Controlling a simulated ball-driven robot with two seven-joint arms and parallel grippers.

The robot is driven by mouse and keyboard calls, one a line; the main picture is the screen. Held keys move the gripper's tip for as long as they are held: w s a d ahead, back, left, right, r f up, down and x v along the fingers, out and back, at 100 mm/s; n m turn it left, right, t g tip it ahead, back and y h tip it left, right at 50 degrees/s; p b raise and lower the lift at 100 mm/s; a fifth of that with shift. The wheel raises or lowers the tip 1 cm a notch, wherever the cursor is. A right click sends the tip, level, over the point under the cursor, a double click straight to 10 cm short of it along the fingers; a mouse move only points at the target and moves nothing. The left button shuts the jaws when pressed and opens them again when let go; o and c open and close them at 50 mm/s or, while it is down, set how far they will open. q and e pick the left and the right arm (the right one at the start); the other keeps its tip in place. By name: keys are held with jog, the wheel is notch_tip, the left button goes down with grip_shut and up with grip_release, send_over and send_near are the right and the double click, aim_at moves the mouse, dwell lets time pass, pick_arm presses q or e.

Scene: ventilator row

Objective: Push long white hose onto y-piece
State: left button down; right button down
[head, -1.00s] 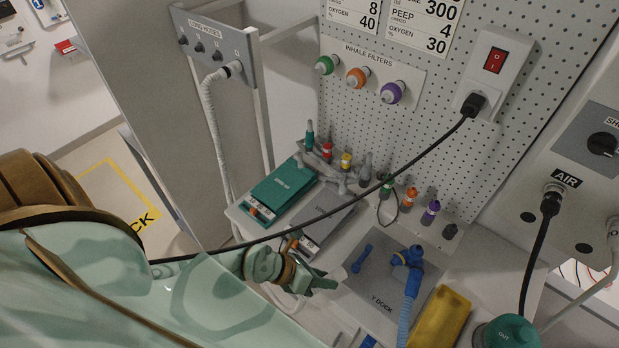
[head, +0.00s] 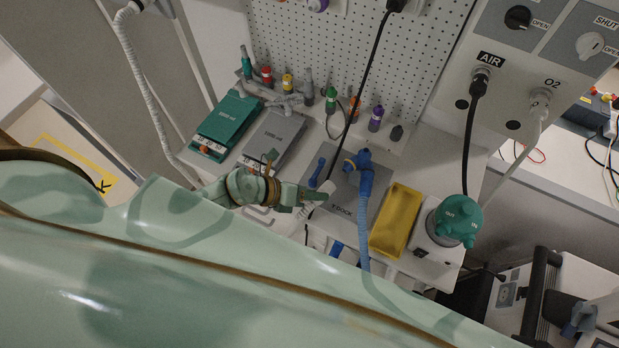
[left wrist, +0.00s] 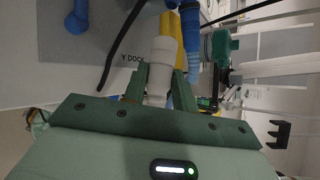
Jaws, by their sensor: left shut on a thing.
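The blue y-piece (head: 362,166) sits over the grey Y dock plate (head: 343,218) in the head view, with a blue corrugated hose (head: 370,215) running down from it. My left gripper (head: 312,195) is shut on the white cuff of the hose (head: 325,188). The cuff points toward the y-piece, a short gap to its left. In the left wrist view the white cuff (left wrist: 160,58) stands between my two green fingers (left wrist: 160,88), beside the blue hose (left wrist: 192,60). The long white hose (head: 150,95) hangs from the rack at upper left; its lower run is hidden. My right gripper is not visible.
A black cable (head: 362,85) crosses down behind the cuff. A small blue piece (head: 318,171) lies close to it. A yellow tray (head: 396,218) and a teal-topped humidifier (head: 457,220) stand to the right. Small coloured connectors line the pegboard's foot.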

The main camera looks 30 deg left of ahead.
aim_at(327, 182)
pick_arm(q)
jog(key=shift+w+d, duration=0.1)
jog(key=shift+w, duration=0.6)
jog(key=shift+w+d+b, duration=0.2)
jog(key=shift+w+d, duration=0.05)
jog(key=shift+w, duration=0.45)
jog(key=shift+w+d+b, duration=0.15)
jog(key=shift+w+d, duration=0.1)
jog(key=shift+w, duration=0.4)
jog(key=shift+w+r, duration=0.15)
jog(key=shift+w+d, duration=0.2)
jog(key=shift+w, duration=0.4)
jog(key=shift+w+d, duration=0.15)
jog(key=shift+w, duration=0.45)
dwell(0.5)
jog(key=c, duration=1)
grip_release()
jog(key=shift+c, duration=0.2)
